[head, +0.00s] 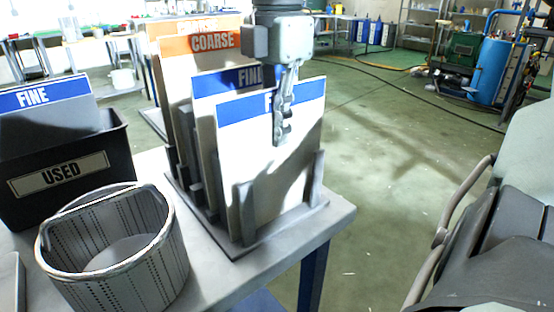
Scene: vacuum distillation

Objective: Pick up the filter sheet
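Filter sheets stand upright in a grey slotted rack (318,195) on the table. The front sheet (250,140) is white with a blue band marked FINE, partly covered by my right gripper. A second blue-banded FINE sheet (208,88) stands behind it, then orange-banded COARSE sheets (190,45). My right gripper (282,132) comes down from above, seen nearly edge-on, with a finger in front of the front sheet's upper part. Whether another finger is behind the sheet is hidden, so its grip cannot be told. My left gripper is not in view.
A black USED box (62,190) holding a FINE sheet (50,105) stands at left. A perforated metal basket (125,255) is at the table's front. The table (285,240) ends just right of the rack; open floor lies beyond. A blue tank (490,72) stands far right.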

